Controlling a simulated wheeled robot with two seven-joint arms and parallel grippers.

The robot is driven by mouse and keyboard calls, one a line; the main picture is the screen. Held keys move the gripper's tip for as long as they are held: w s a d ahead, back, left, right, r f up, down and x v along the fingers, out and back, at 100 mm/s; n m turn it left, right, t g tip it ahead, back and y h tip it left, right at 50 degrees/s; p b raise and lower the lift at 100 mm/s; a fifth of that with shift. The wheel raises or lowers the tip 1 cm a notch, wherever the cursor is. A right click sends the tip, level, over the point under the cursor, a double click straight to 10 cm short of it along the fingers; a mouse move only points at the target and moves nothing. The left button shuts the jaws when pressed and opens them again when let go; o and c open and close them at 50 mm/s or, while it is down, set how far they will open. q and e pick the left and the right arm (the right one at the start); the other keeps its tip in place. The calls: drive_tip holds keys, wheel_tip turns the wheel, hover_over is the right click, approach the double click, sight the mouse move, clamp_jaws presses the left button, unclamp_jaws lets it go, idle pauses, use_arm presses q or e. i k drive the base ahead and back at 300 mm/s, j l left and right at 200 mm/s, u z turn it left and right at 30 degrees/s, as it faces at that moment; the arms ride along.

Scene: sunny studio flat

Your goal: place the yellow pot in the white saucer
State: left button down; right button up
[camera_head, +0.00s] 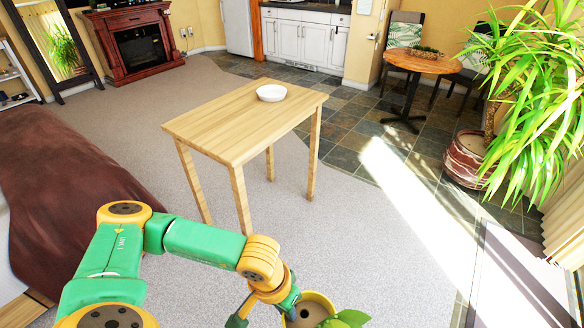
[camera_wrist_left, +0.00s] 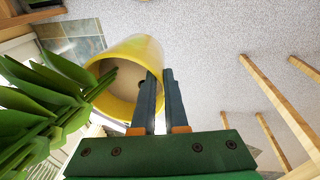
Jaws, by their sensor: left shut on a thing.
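The yellow pot (camera_head: 312,309) holds a green-leaved plant and sits at the bottom of the head view, partly cut off by the frame edge. My left gripper (camera_head: 270,308) is shut on the pot's wall. In the left wrist view the two dark fingers (camera_wrist_left: 158,95) pinch the rim of the yellow pot (camera_wrist_left: 135,55), with its leaves at the left. The pot is held over the carpet, apart from the table. The white saucer (camera_head: 271,93) rests near the far right corner of the wooden table. My right gripper is not in view.
The wooden table (camera_head: 215,121) stands on grey carpet and is bare apart from the saucer. Carpet lies open between the pot and table. A bed with a brown cover (camera_head: 60,190) is at left; a large potted plant (camera_head: 468,160) is at right.

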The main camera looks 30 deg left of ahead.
sight(274, 94)
drive_tip(key=i+u, duration=0.25)
drive_tip(key=i, duration=0.25)
drive_tip(key=i+u, duration=0.3)
drive_tip(key=i, duration=0.15)
drive_tip(key=i+l+u, duration=0.1)
drive_tip(key=i+u, duration=0.15)
drive_tip(key=i, duration=0.25)
drive_tip(key=i+l+u, duration=0.3)
drive_tip(key=i, duration=0.15)
